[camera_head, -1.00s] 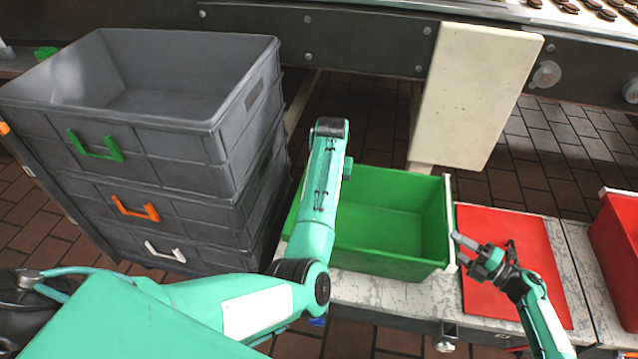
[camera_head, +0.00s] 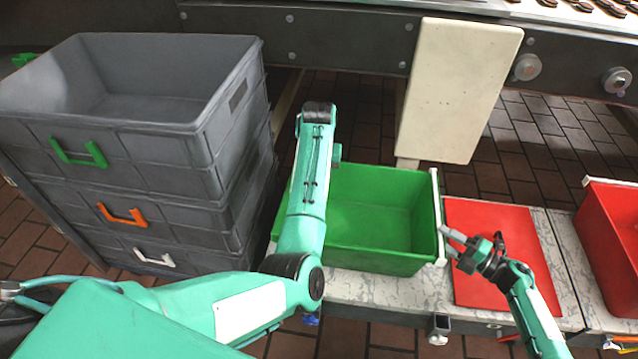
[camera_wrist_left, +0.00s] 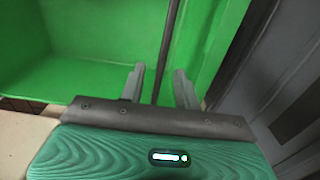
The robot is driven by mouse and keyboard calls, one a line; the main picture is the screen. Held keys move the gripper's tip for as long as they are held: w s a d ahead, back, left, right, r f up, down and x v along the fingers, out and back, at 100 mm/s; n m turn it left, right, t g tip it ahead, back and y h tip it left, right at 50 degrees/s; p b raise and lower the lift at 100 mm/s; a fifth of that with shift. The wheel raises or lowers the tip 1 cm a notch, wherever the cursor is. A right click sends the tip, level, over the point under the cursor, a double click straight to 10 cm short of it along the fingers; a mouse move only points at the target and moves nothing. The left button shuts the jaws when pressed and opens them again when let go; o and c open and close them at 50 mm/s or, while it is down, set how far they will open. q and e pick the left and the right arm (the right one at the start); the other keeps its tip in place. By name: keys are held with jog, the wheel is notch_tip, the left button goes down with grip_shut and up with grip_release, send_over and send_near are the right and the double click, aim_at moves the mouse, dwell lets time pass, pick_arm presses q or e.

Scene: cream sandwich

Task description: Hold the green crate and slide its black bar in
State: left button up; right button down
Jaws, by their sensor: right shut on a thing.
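The green crate (camera_head: 385,215) stands upright on the bench, with a pale strip (camera_head: 437,210) along its right end. My right gripper (camera_head: 446,233) is at that right end, shut on the crate's edge there. My left arm reaches over the crate's left end and hides it; the left gripper is hidden in the head view. In the left wrist view my left gripper (camera_wrist_left: 160,88) has its fingers apart, one on each side of a thin dark bar (camera_wrist_left: 171,45) running along the top of the crate's wall. Whether the fingers touch the bar I cannot tell.
Grey stacked crates (camera_head: 130,115) with coloured handles stand at the left. A red mat (camera_head: 525,270) lies right of the green crate, and a red crate (camera_head: 612,230) stands farther right. A cream panel (camera_head: 460,90) rises behind the green crate.

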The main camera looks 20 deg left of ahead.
pick_arm(q)
notch_tip(320, 180, up, 8)
pick_arm(e)
jog(key=shift+f, duration=0.1)
pick_arm(q)
jog(key=shift+r, duration=0.1)
dwell(0.3)
pick_arm(e)
jog(key=c, duration=0.5)
grip_release()
jog(key=shift+v, duration=4.5)
